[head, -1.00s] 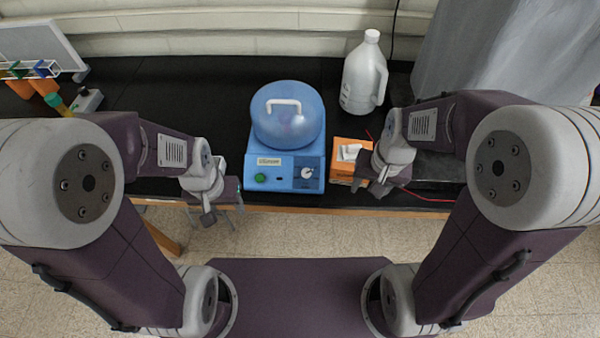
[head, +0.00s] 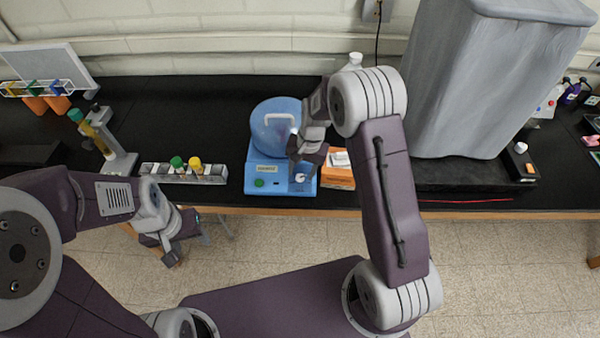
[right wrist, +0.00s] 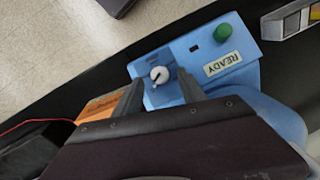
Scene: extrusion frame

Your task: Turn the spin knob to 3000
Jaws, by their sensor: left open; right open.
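The blue centrifuge (head: 256,172) stands at the front of the black bench with its domed lid (head: 270,135) closed. Its front panel has a green button and a white spin knob (head: 299,178), which also shows in the right wrist view (right wrist: 159,74). The scale around the knob is too small to read. My right gripper (head: 301,168) is open just above the panel. In the right wrist view its two fingers (right wrist: 159,84) appear on either side of the knob; I cannot tell if they touch it. My left gripper (head: 188,249) is open and empty, in front of the bench at left.
An orange box (head: 338,177) sits close to the centrifuge's right side. A white jug (head: 354,61) is mostly hidden behind my right arm. A tube rack (head: 185,175) stands to the left. A large grey-covered object (head: 455,90) stands at right. Bare bench lies behind the rack.

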